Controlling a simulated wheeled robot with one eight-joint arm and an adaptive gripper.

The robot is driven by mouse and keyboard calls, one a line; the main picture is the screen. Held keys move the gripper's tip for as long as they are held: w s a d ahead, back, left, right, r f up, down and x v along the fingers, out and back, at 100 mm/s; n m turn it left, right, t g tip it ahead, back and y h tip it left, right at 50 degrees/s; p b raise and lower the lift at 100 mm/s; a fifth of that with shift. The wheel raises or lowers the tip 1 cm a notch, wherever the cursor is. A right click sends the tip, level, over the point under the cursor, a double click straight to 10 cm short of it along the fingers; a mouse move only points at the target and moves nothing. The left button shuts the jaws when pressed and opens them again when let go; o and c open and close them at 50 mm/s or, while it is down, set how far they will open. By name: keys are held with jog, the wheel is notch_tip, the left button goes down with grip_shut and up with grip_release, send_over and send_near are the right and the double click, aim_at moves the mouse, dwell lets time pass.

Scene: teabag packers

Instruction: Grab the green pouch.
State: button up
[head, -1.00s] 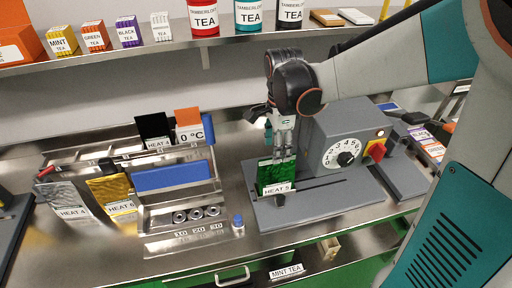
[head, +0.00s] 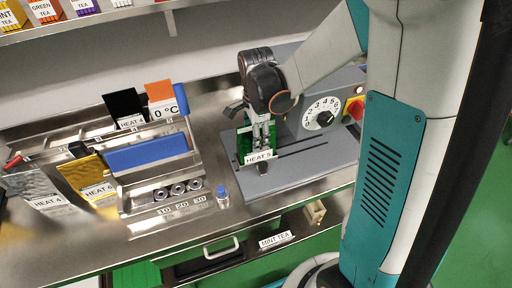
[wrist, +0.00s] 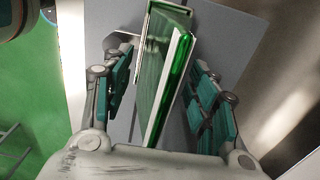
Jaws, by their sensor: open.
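The green pouch (head: 244,142), labelled HEAT 5, stands upright on the grey base of the dial machine (head: 290,158). My gripper (head: 258,138) points down at it from above, and its fingers overlap the pouch in the head view. In the wrist view the green pouch (wrist: 160,70) lies between the two teal finger pads of my gripper (wrist: 163,88). Gaps show between the pouch and the pads on both sides. The gripper is open. The pouch's lower part is partly hidden in the wrist view.
A metal rack (head: 190,150) left of the machine holds a blue block (head: 147,154) and several other pouches, including a gold HEAT 6 pouch (head: 88,177). A small blue-capped bottle (head: 222,196) stands near the bench's front edge. A shelf (head: 95,20) runs above.

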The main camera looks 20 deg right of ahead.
grip_shut()
jog(key=shift+r, duration=0.1)
